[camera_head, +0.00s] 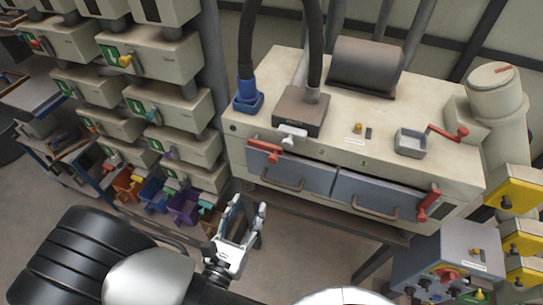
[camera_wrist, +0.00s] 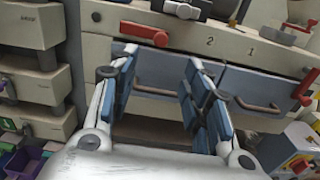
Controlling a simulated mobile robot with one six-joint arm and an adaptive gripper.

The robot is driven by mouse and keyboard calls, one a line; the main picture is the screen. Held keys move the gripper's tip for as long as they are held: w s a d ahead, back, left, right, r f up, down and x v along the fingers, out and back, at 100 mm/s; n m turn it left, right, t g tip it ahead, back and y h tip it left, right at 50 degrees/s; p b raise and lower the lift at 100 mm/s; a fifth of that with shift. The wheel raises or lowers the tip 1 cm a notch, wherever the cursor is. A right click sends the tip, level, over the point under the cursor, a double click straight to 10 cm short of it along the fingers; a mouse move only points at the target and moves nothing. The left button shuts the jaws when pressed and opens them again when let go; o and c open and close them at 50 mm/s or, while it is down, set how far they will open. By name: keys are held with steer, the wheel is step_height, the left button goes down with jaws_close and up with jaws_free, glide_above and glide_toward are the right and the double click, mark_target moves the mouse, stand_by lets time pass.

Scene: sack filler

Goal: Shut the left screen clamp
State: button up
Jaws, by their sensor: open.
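The left screen clamp is a red lever (camera_head: 265,148) at the upper left corner of the left grey drawer front (camera_head: 300,176). It lies nearly level, slanting slightly down to the right. In the wrist view the red lever (camera_wrist: 145,33) is above and beyond my fingers. The right clamp, also red (camera_head: 428,205), stands steeply at the right end of the other drawer front (camera_head: 375,197). My gripper (camera_head: 247,207) is open and empty, below and in front of the left drawer, apart from the clamp. Its two blue-padded fingers (camera_wrist: 160,68) show in the wrist view.
A white lever (camera_head: 290,134) sits close above the red one. Drawer handles (camera_head: 284,182) stick out below. Stacked beige bins (camera_head: 180,110) stand at the left, a grey control box (camera_head: 448,262) at the right. Floor space is open below the machine.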

mark_target(272, 161)
steer(key=x, duration=1.6)
steer(key=shift+w+p, duration=0.1)
steer(key=shift+p, duration=0.3)
steer(key=shift+c, duration=0.3)
jaws_close()
